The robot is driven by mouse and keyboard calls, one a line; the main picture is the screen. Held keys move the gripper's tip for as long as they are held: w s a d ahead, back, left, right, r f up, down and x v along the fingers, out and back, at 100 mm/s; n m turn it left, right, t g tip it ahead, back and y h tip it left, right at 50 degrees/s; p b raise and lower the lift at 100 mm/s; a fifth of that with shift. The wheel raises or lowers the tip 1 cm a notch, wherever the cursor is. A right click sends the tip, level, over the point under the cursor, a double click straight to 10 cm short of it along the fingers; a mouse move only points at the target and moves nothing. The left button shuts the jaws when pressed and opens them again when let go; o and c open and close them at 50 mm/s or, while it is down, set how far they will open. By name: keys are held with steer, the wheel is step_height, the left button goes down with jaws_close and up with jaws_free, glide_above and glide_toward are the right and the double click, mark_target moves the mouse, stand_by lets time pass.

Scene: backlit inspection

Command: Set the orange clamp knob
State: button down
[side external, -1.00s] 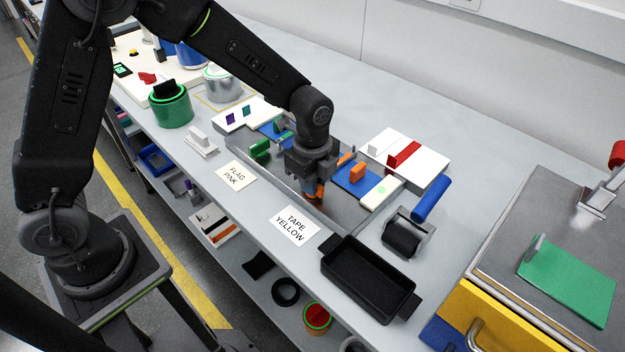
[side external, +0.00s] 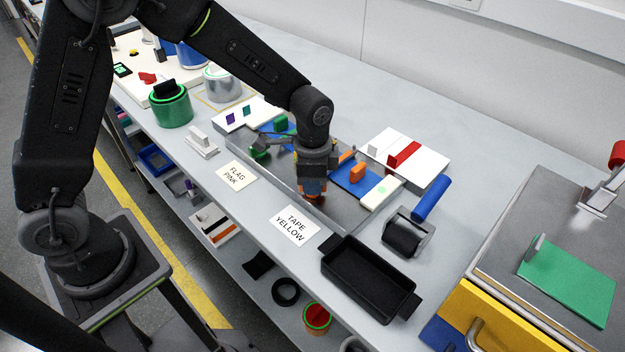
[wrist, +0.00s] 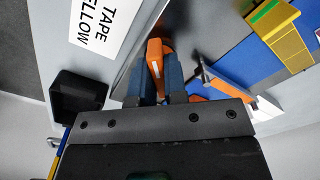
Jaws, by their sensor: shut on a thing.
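The orange clamp knob (wrist: 155,58) shows between the blue-grey fingertips of my gripper (wrist: 156,82) in the wrist view, with a pale line along it. My gripper (side external: 312,186) is shut on the knob and points down over the metal tray (side external: 345,211) in the side view. There only a little orange shows below the fingers; the rest of the knob is hidden. A separate orange piece (side external: 357,172) stands on the blue plate (side external: 349,184), just right of my gripper.
A black bin (side external: 368,278) stands at the bench's front edge. A blue-handled roller (side external: 408,238) lies to the right. Cards reading FLAG PINK (side external: 236,174) and TAPE YELLOW (side external: 295,226) lie in front of the tray.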

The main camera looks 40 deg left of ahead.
steer(key=n, duration=0.4)
steer(key=shift+n, duration=0.3)
steer(key=n, duration=0.4)
steer(key=shift+n, duration=0.3)
steer(key=c, duration=1.2)
jaws_free()
steer(key=shift+o, duration=0.2)
step_height(320, 180, up, 14)
